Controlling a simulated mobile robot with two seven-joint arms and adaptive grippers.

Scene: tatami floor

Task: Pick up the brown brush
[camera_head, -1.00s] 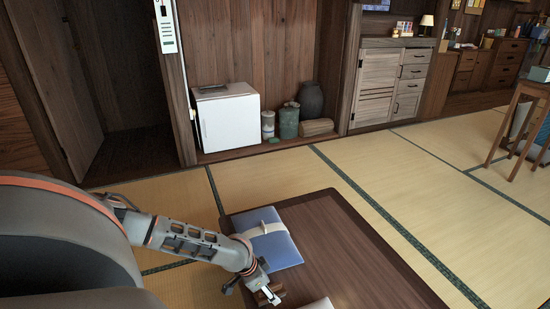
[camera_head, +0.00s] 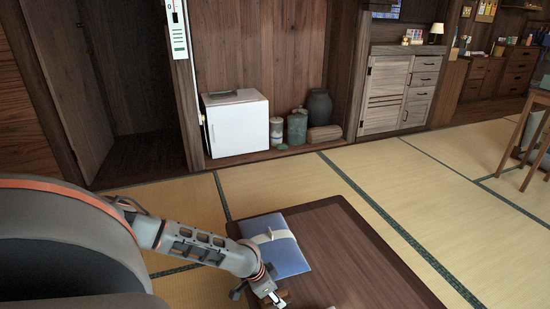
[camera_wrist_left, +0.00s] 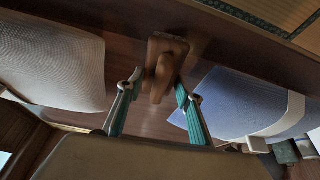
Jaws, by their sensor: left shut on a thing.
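The brown brush (camera_wrist_left: 165,68) is between the two fingers of my left gripper (camera_wrist_left: 154,92) in the left wrist view, and the fingers are closed on it. In the head view, my left gripper (camera_head: 276,300) is low at the near left part of the dark wooden table (camera_head: 350,255). A small brown part of the brush (camera_head: 284,296) shows beside the fingertips there. I cannot tell whether the brush touches the table or is just above it. My right gripper is not in view.
A blue folded item with a pale band (camera_head: 287,258) lies on the table just beyond my gripper. A pale item (camera_wrist_left: 55,62) lies on the other side in the left wrist view. A white box (camera_head: 238,126) stands in the alcove. Tatami floor around the table is clear.

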